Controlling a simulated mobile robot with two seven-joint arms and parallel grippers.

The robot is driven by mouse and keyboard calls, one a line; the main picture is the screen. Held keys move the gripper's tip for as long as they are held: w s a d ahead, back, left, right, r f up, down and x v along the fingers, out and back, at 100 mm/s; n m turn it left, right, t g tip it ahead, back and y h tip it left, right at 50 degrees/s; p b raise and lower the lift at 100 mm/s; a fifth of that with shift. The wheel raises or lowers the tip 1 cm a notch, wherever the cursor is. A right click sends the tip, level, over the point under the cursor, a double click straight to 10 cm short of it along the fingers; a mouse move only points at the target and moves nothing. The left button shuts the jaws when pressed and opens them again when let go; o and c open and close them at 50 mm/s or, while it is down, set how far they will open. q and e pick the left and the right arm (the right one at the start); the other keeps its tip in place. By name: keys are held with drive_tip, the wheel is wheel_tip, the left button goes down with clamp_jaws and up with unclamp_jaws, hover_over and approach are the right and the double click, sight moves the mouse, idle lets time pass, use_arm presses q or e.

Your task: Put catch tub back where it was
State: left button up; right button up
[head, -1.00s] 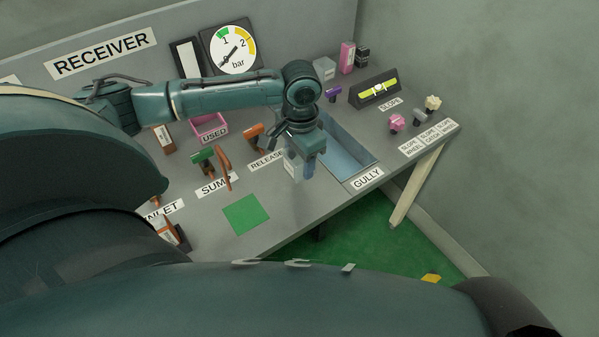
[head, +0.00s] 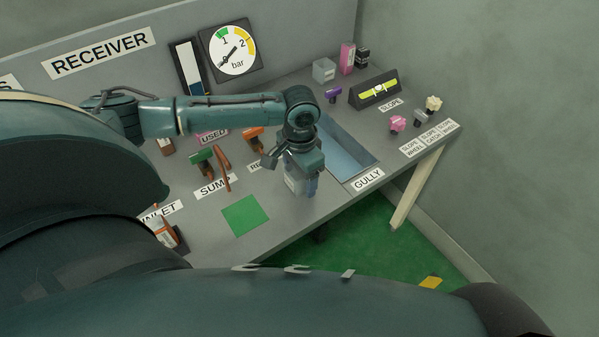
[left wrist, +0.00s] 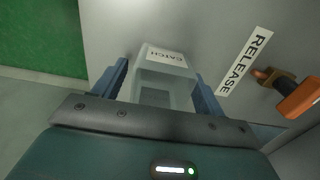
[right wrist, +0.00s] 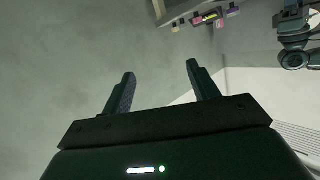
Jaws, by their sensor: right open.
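The catch tub (left wrist: 165,75) is a clear, open box with a CATCH label. In the left wrist view it sits between the two fingers of my left gripper (left wrist: 162,70), with a gap visible at the left finger. In the head view the catch tub (head: 292,184) shows under my left gripper (head: 302,182), at the table's front, left of the gully. The gripper partly hides it, and I cannot tell whether its base touches the table. My right gripper (right wrist: 160,70) is open and empty, away from the table.
The sunken blue gully (head: 345,150) lies just right of the tub. An orange release handle (head: 253,135) and a green sump handle (head: 203,158) stand to the left. A green square (head: 245,215) marks bare table. Another clear box (head: 324,70) stands at the back.

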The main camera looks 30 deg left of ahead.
use_arm(q)
drive_tip(key=shift+r, duration=0.1)
use_arm(e)
drive_tip(key=shift+w, duration=0.1)
use_arm(q)
drive_tip(key=shift+r, duration=0.35)
wheel_tip(320, 180, up, 11)
drive_tip(key=p, duration=0.3)
drive_tip(key=s+d+f+m+t+h, duration=0.1)
drive_tip(key=s+d+f+t+h, duration=0.25)
drive_tip(key=d, duration=0.65)
drive_tip(key=s+d+f+t+h, duration=0.2)
drive_tip(key=d+f+h, duration=0.2)
drive_tip(key=d, duration=0.6)
drive_tip(key=s+a+r+n+t+y, duration=0.2)
drive_tip(key=s+a+n+t+y, duration=0.1)
drive_tip(key=s+a+t, duration=0.4)
drive_tip(key=shift+s+a+r+t, duration=0.15)
drive_tip(key=shift+a+r+t, duration=0.05)
drive_tip(key=shift+r+t, duration=0.25)
use_arm(e)
drive_tip(key=shift+w+a+f+g, duration=0.3)
drive_tip(key=shift+a+g, duration=0.2)
drive_tip(key=shift+a, duration=0.1)
drive_tip(key=shift+s, duration=0.1)
